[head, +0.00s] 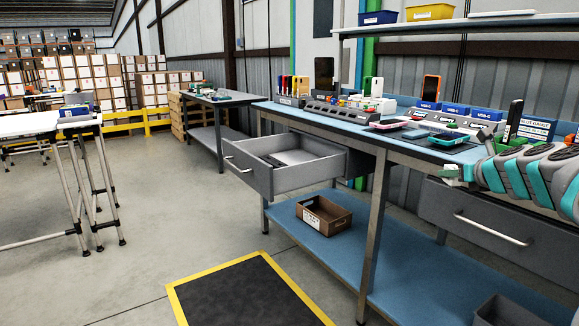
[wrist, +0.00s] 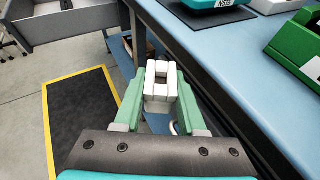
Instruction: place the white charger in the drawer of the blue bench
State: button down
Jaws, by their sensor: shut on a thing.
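The white charger (wrist: 160,91) is a small white block gripped between the green fingers of my gripper (wrist: 161,84) in the wrist view. In the head view my gripper (head: 452,173) is at the right, just off the front edge of the blue bench (head: 425,146); the charger is hard to make out there. The grey drawer (head: 246,172) stands pulled out at the bench's left part, with a dark item (head: 270,160) inside and clear floor around it. The drawer also shows at the upper left of the wrist view (wrist: 75,25). My gripper is well to the right of it.
A second drawer (head: 485,228) on the right is shut. A brown box (head: 323,215) lies on the lower shelf. A yellow-edged black mat (head: 245,295) lies on the open floor before the bench.

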jog(key=a+f, duration=0.9)
jog(key=f, duration=0.4)
jog(key=s+a+f+n+y, duration=0.1)
jog(key=a+f, duration=0.1)
jog(key=a, duration=0.7)
jog(key=s+a+f+n+y, duration=0.1)
jog(key=a+f+n+y, duration=0.1)
jog(key=a, duration=0.6)
jog(key=shift+s+a+g+y, duration=0.3)
jog(key=shift+a, duration=0.05)
